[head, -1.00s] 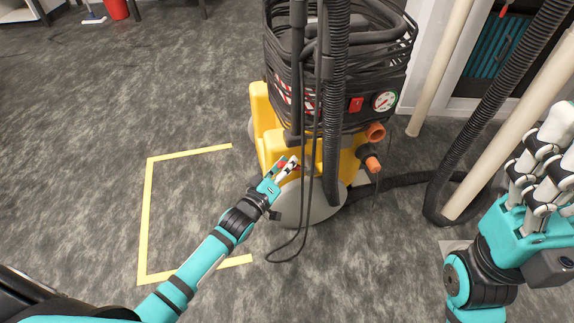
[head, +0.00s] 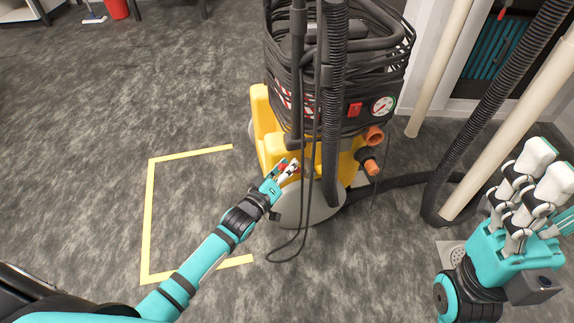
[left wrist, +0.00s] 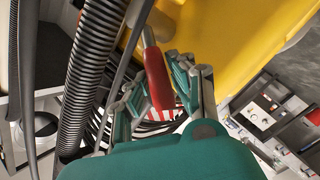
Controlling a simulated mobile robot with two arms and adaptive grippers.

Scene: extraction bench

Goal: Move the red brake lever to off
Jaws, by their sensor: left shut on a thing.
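The red brake lever (left wrist: 157,78) shows in the left wrist view as a red grip on a pale metal rod, beside the yellow body of the machine. My left gripper (left wrist: 165,92) has its fingers on both sides of the red grip and is shut on it. In the head view my left gripper (head: 287,168) is low at the front of the yellow extraction machine (head: 262,125), with a bit of red showing at its fingertips. My right gripper (head: 545,168) is raised at the right edge, away from the machine; its finger gap is unclear.
A thick black hose (head: 334,110) and loose black cables (head: 300,215) hang close to my left gripper. Another hose (head: 400,182) runs along the floor to the right. Pale pipes (head: 440,65) stand at the right.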

